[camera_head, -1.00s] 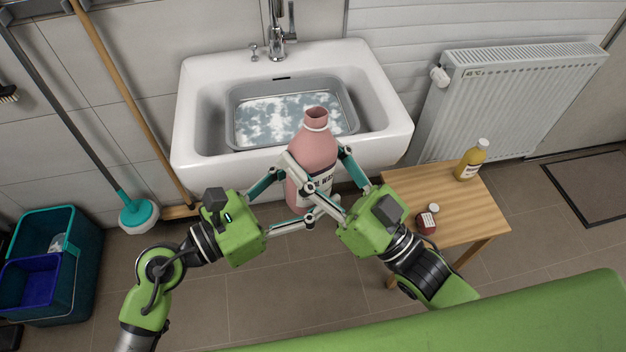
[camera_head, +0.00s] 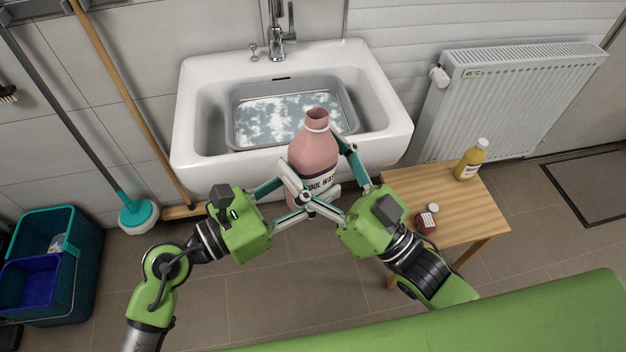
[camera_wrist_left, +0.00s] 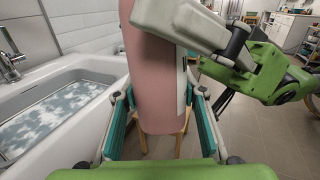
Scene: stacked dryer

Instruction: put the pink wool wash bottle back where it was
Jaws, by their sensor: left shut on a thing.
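The pink wool wash bottle (camera_head: 314,152) is upright in front of the sink, its mouth open with no cap on it. It also shows in the left wrist view (camera_wrist_left: 155,75), between my left fingers. My left gripper (camera_head: 290,200) is shut on the bottle from the left and near side. My right gripper (camera_head: 318,165) has its fingers around the bottle from the right, partly over the label; whether they press on it is unclear. A right finger (camera_wrist_left: 185,22) crosses the bottle's upper part in the wrist view.
A white sink (camera_head: 392,125) holds a grey basin (camera_head: 240,138) of foamy water. Buckets (camera_head: 75,250) stand at left.

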